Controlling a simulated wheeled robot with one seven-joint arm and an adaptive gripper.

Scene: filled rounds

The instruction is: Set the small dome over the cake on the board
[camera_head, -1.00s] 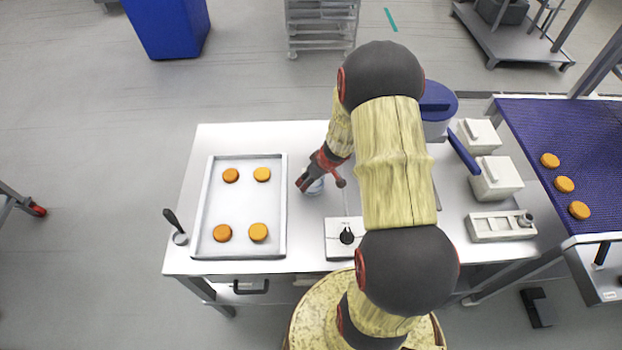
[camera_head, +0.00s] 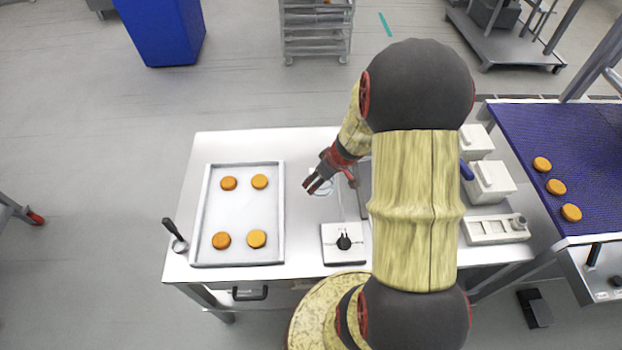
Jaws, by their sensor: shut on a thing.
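My gripper (camera_head: 314,187) is over the table, just right of the tray, and is shut on a small clear thing that looks like the small dome (camera_head: 326,187). Only part of its pale rim shows, so I cannot tell its height above the table. A grey flat edge (camera_head: 364,188) shows to its right, mostly behind my arm; I cannot tell whether it is the board. I cannot make out the cake on the board; my arm hides that part of the table.
A tray (camera_head: 245,259) with several orange rounds (camera_head: 228,183) lies at left. A white block with a black knob (camera_head: 343,242) is near the front edge. White boxes (camera_head: 490,181) and a blue conveyor (camera_head: 580,140) with more rounds stand at right.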

